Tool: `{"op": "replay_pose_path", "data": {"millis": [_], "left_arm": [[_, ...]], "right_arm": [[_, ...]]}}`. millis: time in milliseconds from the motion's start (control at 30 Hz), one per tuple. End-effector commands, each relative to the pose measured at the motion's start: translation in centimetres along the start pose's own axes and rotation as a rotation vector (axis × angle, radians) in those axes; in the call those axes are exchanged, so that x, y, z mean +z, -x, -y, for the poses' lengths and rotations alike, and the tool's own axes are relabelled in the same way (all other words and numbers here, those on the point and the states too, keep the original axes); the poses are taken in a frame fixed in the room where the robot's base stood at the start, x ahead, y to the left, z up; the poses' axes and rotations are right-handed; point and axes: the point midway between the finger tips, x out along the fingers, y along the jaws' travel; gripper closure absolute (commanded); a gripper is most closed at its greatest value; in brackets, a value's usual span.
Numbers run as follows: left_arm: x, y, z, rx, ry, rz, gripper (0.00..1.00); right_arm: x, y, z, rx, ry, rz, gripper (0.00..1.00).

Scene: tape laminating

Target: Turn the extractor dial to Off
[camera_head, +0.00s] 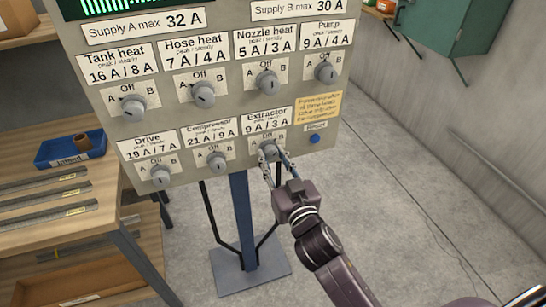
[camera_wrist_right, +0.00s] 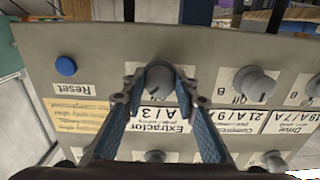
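The extractor dial (camera_head: 268,148) is a grey knob at the right end of the lower row on the control panel. Its label reads Extractor 9 A / 3 A, with an Off mark above the knob. My right gripper (camera_head: 272,156) is at this dial, one finger on each side. In the right wrist view the dial (camera_wrist_right: 160,80) lies between the tips of my right gripper (camera_wrist_right: 159,92), which look spread apart around it. I cannot tell whether the tips touch it. The direction of its pointer is not clear. My left gripper is not in view.
The compressor dial (camera_head: 216,160) sits just left, the nozzle heat dial (camera_head: 267,83) above. A blue Reset button (camera_head: 314,138) is close on the right, under a yellow note (camera_head: 318,107). A wooden bench (camera_head: 75,190) with a blue tray (camera_head: 70,150) stands at left.

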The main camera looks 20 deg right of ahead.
Motion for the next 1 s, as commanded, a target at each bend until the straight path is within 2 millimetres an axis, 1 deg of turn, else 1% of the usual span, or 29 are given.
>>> {"op": "replay_pose_path", "data": {"millis": [33, 100, 267, 467, 667, 1000], "left_arm": [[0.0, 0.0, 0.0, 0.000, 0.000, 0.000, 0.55], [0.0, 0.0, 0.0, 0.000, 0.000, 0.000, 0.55], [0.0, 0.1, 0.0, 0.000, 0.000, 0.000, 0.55], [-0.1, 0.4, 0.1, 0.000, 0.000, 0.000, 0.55], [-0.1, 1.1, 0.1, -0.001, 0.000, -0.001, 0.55], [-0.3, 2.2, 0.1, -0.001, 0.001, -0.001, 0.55]], "right_arm": [[0.0, 0.0, 0.0, 0.000, 0.000, 0.000, 0.90], [0.0, 0.0, 0.0, 0.000, 0.000, 0.000, 0.97], [0.0, 0.0, 0.0, -0.001, 0.006, 0.000, 0.97], [-0.1, 0.0, 0.0, 0.000, 0.063, 0.000, 0.97], [-0.2, 0.0, -0.1, 0.001, 0.192, -0.001, 0.97], [-0.3, 0.0, -0.1, 0.001, 0.480, -0.002, 0.97]]}}
